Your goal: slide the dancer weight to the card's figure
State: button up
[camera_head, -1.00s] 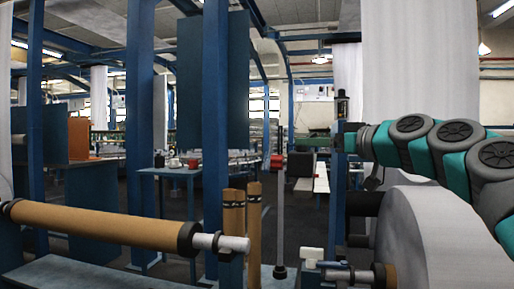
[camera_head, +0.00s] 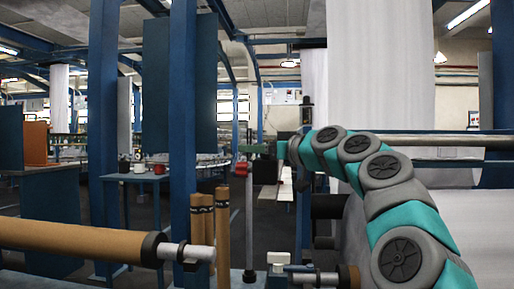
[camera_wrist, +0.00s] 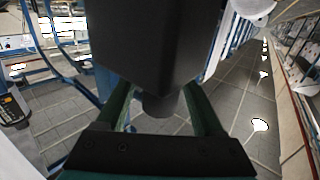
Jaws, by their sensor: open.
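A thin upright grey rod (camera_head: 249,225) stands on a small dark foot in the head view. A small red part (camera_head: 242,168) sits at its upper end; I cannot tell if this is the dancer weight. My gripper (camera_head: 279,149) is at the far end of the arm, right of the rod's top and small in that view. In the wrist view its two green fingers are spread apart. A dark block with a round stub (camera_wrist: 158,104) covers the middle there and hides the fingertips. I see no readable card or figure.
A brown roller (camera_head: 75,238) lies at the lower left, beside several upright brown tubes (camera_head: 222,235). A large white roll (camera_head: 455,220) is behind my arm at right. A blue table (camera_head: 140,177) with cups stands further back. Blue posts (camera_head: 184,120) rise at left.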

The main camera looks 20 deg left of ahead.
grip_shut()
dwell(0.7)
dwell(0.8)
